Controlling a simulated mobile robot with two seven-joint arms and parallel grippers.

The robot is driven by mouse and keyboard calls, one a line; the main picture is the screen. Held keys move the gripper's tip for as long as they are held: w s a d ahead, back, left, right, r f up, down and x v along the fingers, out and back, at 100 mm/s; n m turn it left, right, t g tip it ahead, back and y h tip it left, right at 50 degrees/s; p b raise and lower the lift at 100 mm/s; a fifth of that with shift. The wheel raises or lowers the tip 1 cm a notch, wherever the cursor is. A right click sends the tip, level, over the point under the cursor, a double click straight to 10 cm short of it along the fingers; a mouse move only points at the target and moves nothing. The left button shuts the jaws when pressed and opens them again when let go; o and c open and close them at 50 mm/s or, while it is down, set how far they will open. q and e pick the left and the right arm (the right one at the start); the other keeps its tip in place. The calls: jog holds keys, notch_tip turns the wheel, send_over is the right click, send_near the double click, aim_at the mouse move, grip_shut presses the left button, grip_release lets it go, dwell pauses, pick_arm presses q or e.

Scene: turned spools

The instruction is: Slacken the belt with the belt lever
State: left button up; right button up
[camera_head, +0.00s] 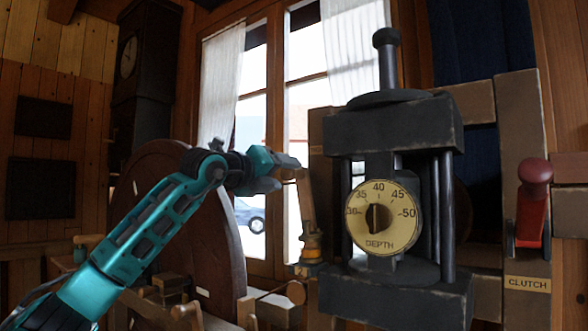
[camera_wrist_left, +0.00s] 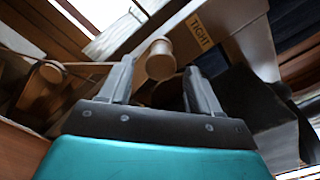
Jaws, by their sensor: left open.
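The belt lever (camera_head: 308,212) is a pale wooden bar standing nearly upright left of the dark press, with its foot near a brass and black fitting. My left gripper (camera_head: 287,174) is at its upper end, coming from the left. In the left wrist view the lever's round wooden knob (camera_wrist_left: 160,60) shows between the fingertips of the open left gripper (camera_wrist_left: 159,70), with a gap visible on each side. A label reading TIGHT (camera_wrist_left: 201,33) is on the board behind the knob. I cannot tell how deep the knob sits between the fingers. My right gripper is not in view.
The dark press with a DEPTH dial (camera_head: 380,217) stands just right of the lever. A red-handled clutch lever (camera_head: 532,205) is at the far right. A large brown wheel (camera_head: 180,215) stands behind my left arm. Windows (camera_head: 265,110) are at the back.

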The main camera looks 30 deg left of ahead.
pick_arm(q)
jog(key=shift+w+d+p, duration=0.2)
jog(key=shift+w+p, duration=0.4)
jog(key=shift+w, duration=1.7)
grip_shut()
